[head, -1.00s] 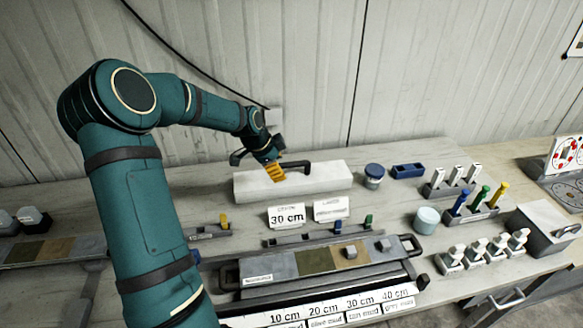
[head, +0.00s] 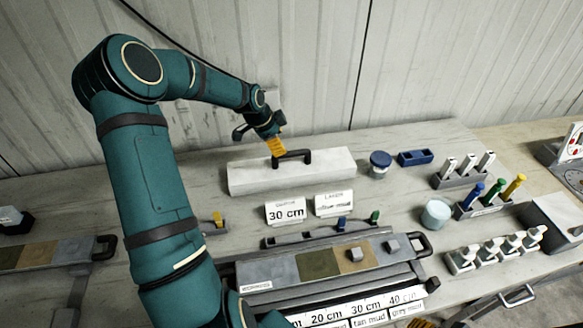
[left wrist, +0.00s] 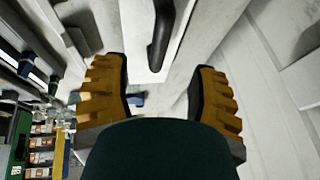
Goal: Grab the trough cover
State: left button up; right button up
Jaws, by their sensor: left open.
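The trough cover is a long white block (head: 325,175) with a black bar handle (head: 292,157) on top, lying at the back of the bench near the wall. My left gripper (head: 276,147) is open, with its yellow ribbed fingers just above the cover's handle end in the head view. In the left wrist view the open fingers (left wrist: 160,95) are empty, and the black handle (left wrist: 162,32) and white cover (left wrist: 182,40) show ahead between them. Whether a finger touches the handle cannot be told. A bit of yellow at the bottom edge looks like my right gripper (head: 421,322), mostly cut off.
Label cards (head: 286,211) stand in front of the cover. A grey tray with coloured core sections (head: 270,270) lies nearer. A blue-lidded jar (head: 380,165), a blue box (head: 415,157) and racks of bottles (head: 485,250) stand right. The wall is close behind.

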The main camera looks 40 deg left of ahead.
pick_arm(q)
send_over(292, 164)
jog(key=s+a, duration=0.1)
jog(key=s, duration=0.1)
notch_tip(292, 164, down, 8)
jog(key=shift+w, duration=0.15)
grip_shut()
